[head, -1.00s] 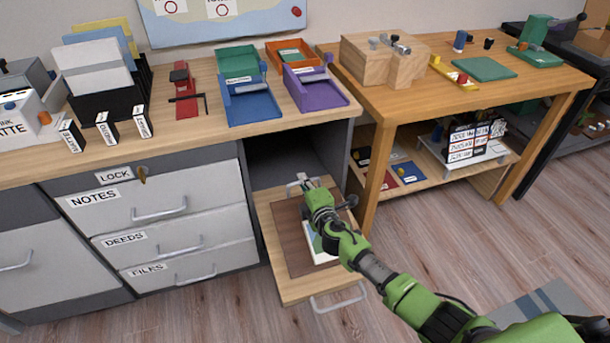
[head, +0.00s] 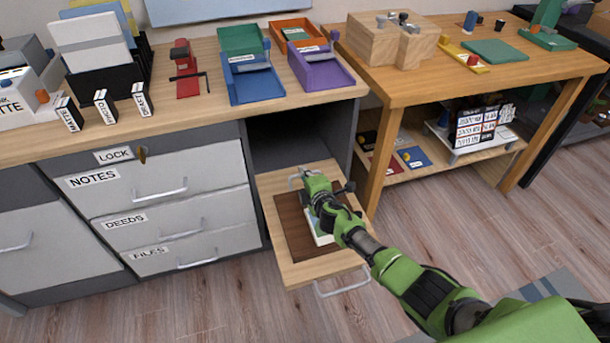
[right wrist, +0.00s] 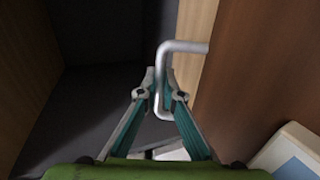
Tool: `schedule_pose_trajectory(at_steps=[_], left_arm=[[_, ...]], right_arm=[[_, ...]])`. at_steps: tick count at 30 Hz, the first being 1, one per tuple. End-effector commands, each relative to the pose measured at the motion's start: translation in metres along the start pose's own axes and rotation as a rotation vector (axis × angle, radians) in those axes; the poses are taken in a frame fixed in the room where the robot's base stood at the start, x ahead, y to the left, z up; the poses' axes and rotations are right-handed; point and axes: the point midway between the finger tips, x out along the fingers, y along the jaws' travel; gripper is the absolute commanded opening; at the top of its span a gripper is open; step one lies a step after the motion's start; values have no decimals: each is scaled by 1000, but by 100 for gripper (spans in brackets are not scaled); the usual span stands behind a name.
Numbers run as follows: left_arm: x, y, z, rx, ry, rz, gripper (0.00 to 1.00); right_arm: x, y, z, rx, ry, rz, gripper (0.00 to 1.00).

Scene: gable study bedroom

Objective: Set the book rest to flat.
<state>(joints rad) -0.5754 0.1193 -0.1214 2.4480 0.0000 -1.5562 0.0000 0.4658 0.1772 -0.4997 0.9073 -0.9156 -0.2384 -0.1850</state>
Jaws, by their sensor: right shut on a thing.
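The book rest is a dark brown panel (head: 292,232) on a pale pull-out board (head: 300,274) below the desk. It looks low over the board; its exact tilt is hard to tell. A bent metal handle (right wrist: 186,47) comes off the panel's edge, and the panel (right wrist: 255,80) fills the right of the right wrist view. My right gripper (head: 305,181) is at the rest's far edge; its fingers (right wrist: 160,92) are shut on this handle. My arm hides part of the panel and of a white-edged picture or book (head: 318,234) on it. My left gripper is out of view.
A dark open recess (head: 290,140) lies behind the board. Drawers (head: 160,190) stand to the left. A wooden table (head: 410,85) with a leg (head: 383,165) stands close on the right. A metal handle (head: 342,286) sticks out at the board's front. Floor in front is clear.

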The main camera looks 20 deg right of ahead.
Motion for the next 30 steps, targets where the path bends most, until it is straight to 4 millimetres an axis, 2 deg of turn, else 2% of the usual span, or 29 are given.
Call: schedule_pose_trajectory(at_steps=[2, 9, 30], left_arm=[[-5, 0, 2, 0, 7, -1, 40], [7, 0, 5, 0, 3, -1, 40], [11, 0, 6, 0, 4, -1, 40]], right_arm=[[3, -10, -1, 0, 1, -4, 0], [8, -17, -1, 0, 1, -5, 0], [9, -23, 0, 0, 0, -9, 0]])
